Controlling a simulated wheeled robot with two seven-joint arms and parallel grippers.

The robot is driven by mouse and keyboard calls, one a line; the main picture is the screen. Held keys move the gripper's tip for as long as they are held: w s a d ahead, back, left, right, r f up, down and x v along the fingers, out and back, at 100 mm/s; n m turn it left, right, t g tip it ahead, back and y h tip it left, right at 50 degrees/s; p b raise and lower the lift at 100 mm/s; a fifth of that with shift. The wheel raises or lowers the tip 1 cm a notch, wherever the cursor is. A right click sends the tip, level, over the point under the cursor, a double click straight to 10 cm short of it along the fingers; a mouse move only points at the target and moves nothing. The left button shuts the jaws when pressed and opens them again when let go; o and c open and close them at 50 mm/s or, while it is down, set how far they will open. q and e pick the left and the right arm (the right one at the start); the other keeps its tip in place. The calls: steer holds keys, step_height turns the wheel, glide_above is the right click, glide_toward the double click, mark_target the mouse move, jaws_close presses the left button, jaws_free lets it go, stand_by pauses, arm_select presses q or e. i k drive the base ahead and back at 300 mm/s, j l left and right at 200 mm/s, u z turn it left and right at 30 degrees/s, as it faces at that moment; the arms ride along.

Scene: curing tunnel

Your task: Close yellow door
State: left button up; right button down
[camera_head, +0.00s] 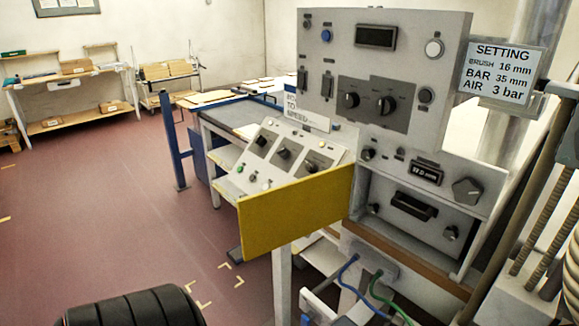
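The yellow door (296,210) is a flat yellow panel in the middle of the head view. It stands open, swung out to the left from the lower front of the grey control cabinet (385,75). Its right edge meets the cabinet beside an uncovered recess (420,210) with a black handle and knobs. No handle shows on the door's visible face. Neither of my grippers can be seen. A black ribbed rounded part at the bottom left appears to be mine.
A sloped control panel (288,158) with knobs stands behind the door. Blue and green cables (375,283) hang below the cabinet. A setting sign (500,72) and ribbed hoses (545,235) are at the right. Red floor (100,215) is open at the left.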

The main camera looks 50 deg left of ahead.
mark_target(270, 220)
steer(key=j+z, duration=0.15)
steer(key=j, duration=0.35)
steer(key=k+j+z, duration=0.1)
steer(key=j, duration=0.4)
steer(key=j+z, duration=0.15)
steer(key=j, duration=0.35)
steer(key=k+j+z, duration=0.15)
steer(key=j, duration=0.3)
steer(key=k+j+z, duration=0.1)
steer(key=j, duration=0.35)
steer(key=j+z, duration=0.1)
steer(key=j, duration=0.55)
steer(key=i+j+z, duration=0.15)
steer(key=j, duration=0.55)
